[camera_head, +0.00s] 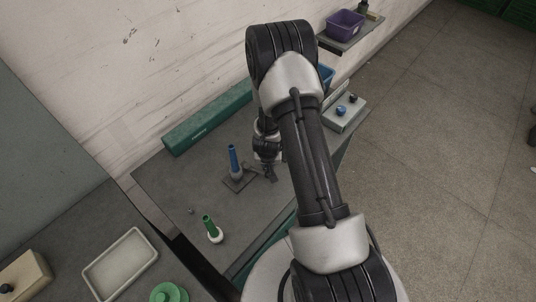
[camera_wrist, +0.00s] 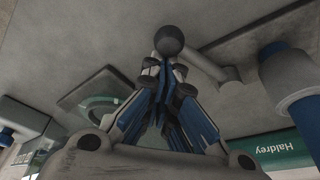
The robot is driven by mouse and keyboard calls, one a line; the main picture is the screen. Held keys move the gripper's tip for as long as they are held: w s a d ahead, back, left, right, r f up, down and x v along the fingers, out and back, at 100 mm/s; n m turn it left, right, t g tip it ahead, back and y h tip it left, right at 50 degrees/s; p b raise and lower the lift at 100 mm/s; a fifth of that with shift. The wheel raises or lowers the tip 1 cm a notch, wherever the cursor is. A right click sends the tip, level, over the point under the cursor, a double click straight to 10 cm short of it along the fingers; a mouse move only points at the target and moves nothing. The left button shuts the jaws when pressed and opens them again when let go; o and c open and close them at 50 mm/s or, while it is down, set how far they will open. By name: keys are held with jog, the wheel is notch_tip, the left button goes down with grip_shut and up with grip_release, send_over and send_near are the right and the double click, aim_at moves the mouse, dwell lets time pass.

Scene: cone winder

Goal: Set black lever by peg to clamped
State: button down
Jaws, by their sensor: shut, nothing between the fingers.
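The black lever shows in the wrist view as a dark round knob (camera_wrist: 168,41) on a grey arm (camera_wrist: 207,62) that runs right to a pivot. In the head view my gripper (camera_head: 270,172) is low over the table, just right of the blue cone, and hides much of the lever.
A long green box (camera_head: 206,118) lines the wall. A grey box with blue and black knobs (camera_head: 344,112) is at the back right. A pale tray (camera_head: 120,264) sits lower left.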

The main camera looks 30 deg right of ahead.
jog(key=s+a+m+p, duration=0.1)
jog(key=m+p, duration=0.1)
jog(key=s+m+h+p, duration=0.1)
jog(key=p, duration=0.1)
jog(key=shift+s+a+r+m+g+p, duration=0.1)
jog(key=shift+a+r+m+g+p, duration=0.1)
jog(key=shift+a+m+g+p, duration=0.2)
jog(key=a+m+p, duration=0.1)
jog(key=p, duration=0.1)
jog(key=s+a+m+g+p, duration=0.1)
jog(key=m, duration=0.1)
jog(key=shift+s+m+h+p, duration=0.2)
jog(key=shift+m+h+p, duration=0.1)
jog(key=shift+p, duration=0.05)
jog(key=shift+s+a+f+m+p, duration=0.2)
jog(key=shift+a+m+p, duration=0.15)
jog(key=shift+a+m, duration=0.15)
jog(key=shift+s+a, duration=0.1)
jog(key=shift+a, duration=0.65)
jog(key=shift+f, duration=0.1)
